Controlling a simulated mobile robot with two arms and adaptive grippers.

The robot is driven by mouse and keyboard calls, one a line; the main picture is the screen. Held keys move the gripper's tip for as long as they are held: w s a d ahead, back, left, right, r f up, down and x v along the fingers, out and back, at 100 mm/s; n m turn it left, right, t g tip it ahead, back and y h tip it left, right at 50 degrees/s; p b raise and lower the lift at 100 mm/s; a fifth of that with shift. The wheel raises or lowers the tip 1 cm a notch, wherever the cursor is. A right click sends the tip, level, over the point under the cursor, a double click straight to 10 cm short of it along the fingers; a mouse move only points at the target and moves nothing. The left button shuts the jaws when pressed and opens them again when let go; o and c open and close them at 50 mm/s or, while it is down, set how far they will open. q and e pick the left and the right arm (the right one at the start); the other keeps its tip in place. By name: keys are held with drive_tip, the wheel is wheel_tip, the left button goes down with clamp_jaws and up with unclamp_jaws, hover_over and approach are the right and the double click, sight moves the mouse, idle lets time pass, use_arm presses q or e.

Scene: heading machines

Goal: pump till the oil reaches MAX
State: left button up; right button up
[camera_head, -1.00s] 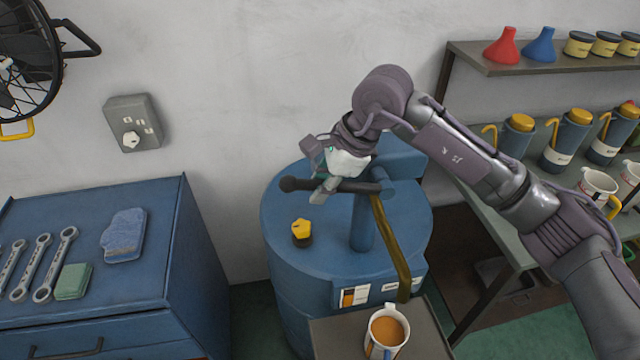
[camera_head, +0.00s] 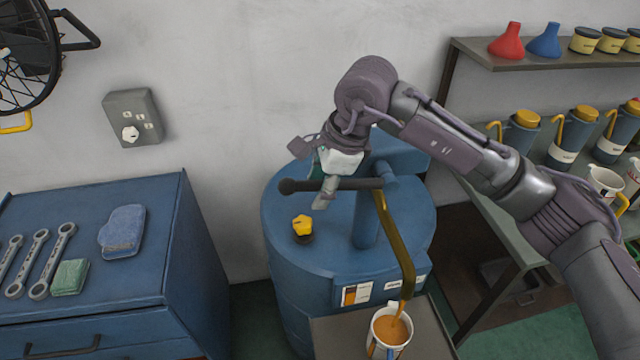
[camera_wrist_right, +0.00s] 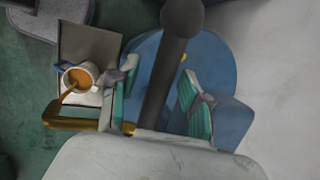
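A blue drum (camera_head: 285,225) carries a hand pump with a dark lever handle (camera_head: 350,184) and a curved brass spout (camera_head: 397,240). A thin stream of orange-brown oil runs from the spout into a white jug (camera_head: 374,345), which also shows in the right wrist view (camera_wrist_right: 92,98). Oil (camera_head: 393,328) covers the jug's inside; I cannot read a MAX mark. My right gripper (camera_head: 322,186) is at the lever handle. In the right wrist view the handle (camera_wrist_right: 165,85) passes between its fingers, which stand apart with a gap beside it. My left gripper is not in view.
The jug stands on a grey tray (camera_head: 335,335) in front of the drum. A yellow-topped cap (camera_head: 302,226) sits on the drum. A blue cabinet (camera_head: 150,260) with wrenches stands left. A shelf (camera_head: 500,66) and bench with several oil cans stand right.

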drive_tip(key=v, duration=1.2)
idle(1.1)
